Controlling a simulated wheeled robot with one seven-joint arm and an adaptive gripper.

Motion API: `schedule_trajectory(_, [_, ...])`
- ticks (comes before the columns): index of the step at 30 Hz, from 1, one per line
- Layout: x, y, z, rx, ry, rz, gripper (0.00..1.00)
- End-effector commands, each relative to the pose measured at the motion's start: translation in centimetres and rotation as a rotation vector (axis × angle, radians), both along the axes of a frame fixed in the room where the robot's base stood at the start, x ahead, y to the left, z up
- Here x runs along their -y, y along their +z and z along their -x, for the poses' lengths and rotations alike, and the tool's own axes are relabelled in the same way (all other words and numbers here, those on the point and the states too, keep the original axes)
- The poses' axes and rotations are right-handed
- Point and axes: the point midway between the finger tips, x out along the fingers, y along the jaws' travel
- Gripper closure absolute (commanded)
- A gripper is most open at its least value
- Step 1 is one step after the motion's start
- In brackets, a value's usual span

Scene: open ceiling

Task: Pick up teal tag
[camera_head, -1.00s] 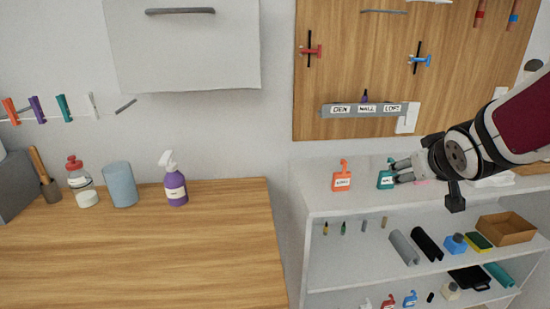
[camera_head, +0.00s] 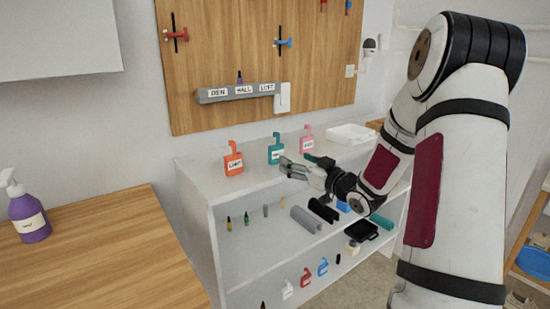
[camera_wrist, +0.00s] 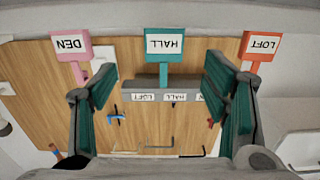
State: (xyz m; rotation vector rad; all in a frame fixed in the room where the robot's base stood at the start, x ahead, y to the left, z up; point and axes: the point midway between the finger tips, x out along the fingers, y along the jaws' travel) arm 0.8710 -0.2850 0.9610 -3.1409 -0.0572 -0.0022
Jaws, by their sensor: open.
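The teal tag (camera_head: 275,155), with a hook-like top and a white label, stands on the white shelf unit's top. It stands between an orange tag (camera_head: 233,163) and a pink tag (camera_head: 307,143). In the wrist view, which looks upside down, the teal tag (camera_wrist: 165,46) reads HALL and lies centred ahead between the fingers. My gripper (camera_head: 286,166) is open with nothing between its fingers, low and just in front of the teal tag in the head view. The wrist view shows both green-padded fingers (camera_wrist: 160,92) spread apart. Whether they touch the tag, I cannot tell.
The pink tag (camera_wrist: 70,43) reads DEN and the orange tag (camera_wrist: 261,46) LOFT, one on each side. A grey rack (camera_head: 240,92) labelled DEN, HALL, LOFT is on the wooden wall board (camera_head: 225,50). A white tray (camera_head: 352,134) sits right on the shelf top.

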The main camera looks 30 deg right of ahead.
Motion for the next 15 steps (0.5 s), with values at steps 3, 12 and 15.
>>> schedule_trajectory(3, [-0.2, 0.0, -2.3, 0.002, 0.001, 0.000, 0.31])
schedule_trajectory(12, [-0.2, 0.0, -5.0, -0.001, -0.001, 0.000, 0.31])
schedule_trajectory(15, [-0.5, 0.0, -6.0, 0.001, 0.000, 0.000, 0.31])
